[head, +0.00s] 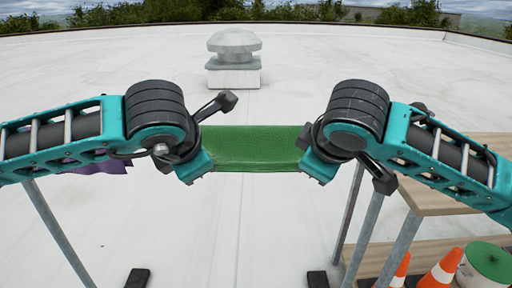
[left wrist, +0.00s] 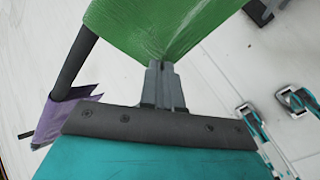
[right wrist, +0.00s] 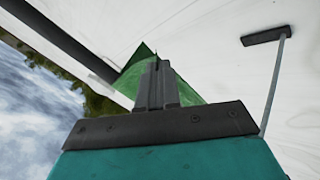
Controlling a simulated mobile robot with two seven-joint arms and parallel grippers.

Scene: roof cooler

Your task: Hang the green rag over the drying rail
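The green rag (head: 255,148) is spread wide between my two grippers in the head view. My left gripper (left wrist: 162,66) is shut on its left edge, and my right gripper (right wrist: 157,64) is shut on its right edge. The drying rail is a dark bar in the left wrist view (left wrist: 75,62) and the right wrist view (right wrist: 60,40). In both, the bar runs up to the rag and is hidden there. I cannot tell whether the rag lies over the bar or only in front of it. Grey legs (head: 58,235) show in the head view.
A purple cloth (left wrist: 62,115) hangs on the rail at the left, partly behind my left arm in the head view. At the right stands a wooden shelf unit (head: 440,200), with orange cones (head: 440,270) and a green-lidded container (head: 487,262). A roof vent (head: 234,60) stands far behind.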

